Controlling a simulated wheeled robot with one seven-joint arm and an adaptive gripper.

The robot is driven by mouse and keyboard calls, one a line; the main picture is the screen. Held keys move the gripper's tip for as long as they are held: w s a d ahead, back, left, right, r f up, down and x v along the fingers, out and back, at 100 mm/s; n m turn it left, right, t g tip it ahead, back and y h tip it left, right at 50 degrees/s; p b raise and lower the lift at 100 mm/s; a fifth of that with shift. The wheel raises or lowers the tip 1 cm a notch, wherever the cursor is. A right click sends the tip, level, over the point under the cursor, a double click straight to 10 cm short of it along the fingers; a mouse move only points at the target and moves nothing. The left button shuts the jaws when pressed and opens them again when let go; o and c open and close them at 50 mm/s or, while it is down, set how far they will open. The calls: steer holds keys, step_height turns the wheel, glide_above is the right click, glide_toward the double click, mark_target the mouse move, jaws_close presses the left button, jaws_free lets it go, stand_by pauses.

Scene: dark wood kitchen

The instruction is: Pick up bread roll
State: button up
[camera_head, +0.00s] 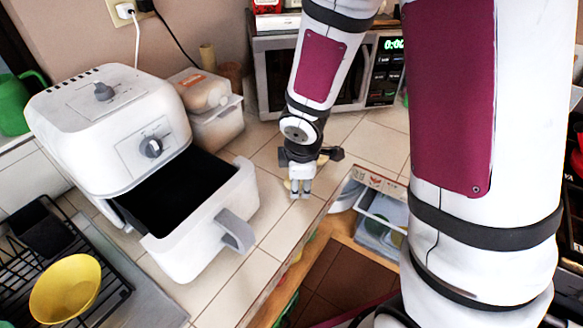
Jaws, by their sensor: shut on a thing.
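My gripper (300,188) points down over the tiled counter, in the middle of the view, right of the air fryer's open drawer. It is shut on a yellowish-tan thing, which I take to be the bread roll (322,159). Only small bits of the roll show beside and behind the fingers; the rest is hidden by my gripper. I cannot tell whether it touches the counter.
A white air fryer (95,120) stands at left, its drawer (205,230) pulled out. A microwave (272,75) is at the back. A yellow bowl (65,287) sits in a black rack. An open counter drawer (378,215) lies at right.

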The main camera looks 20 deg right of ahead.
steer(key=s, duration=0.3)
steer(key=shift+s+d+r, duration=0.1)
steer(key=shift+s+r, duration=0.05)
steer(key=shift+s, duration=0.15)
steer(key=s+p, duration=0.2)
steer(key=s, duration=0.1)
steer(key=shift+r+p, duration=0.2)
steer(key=shift+p, duration=0.1)
steer(key=shift+s+d+p, duration=0.15)
steer(key=shift+s+p, duration=0.75)
steer(key=shift+p, duration=0.3)
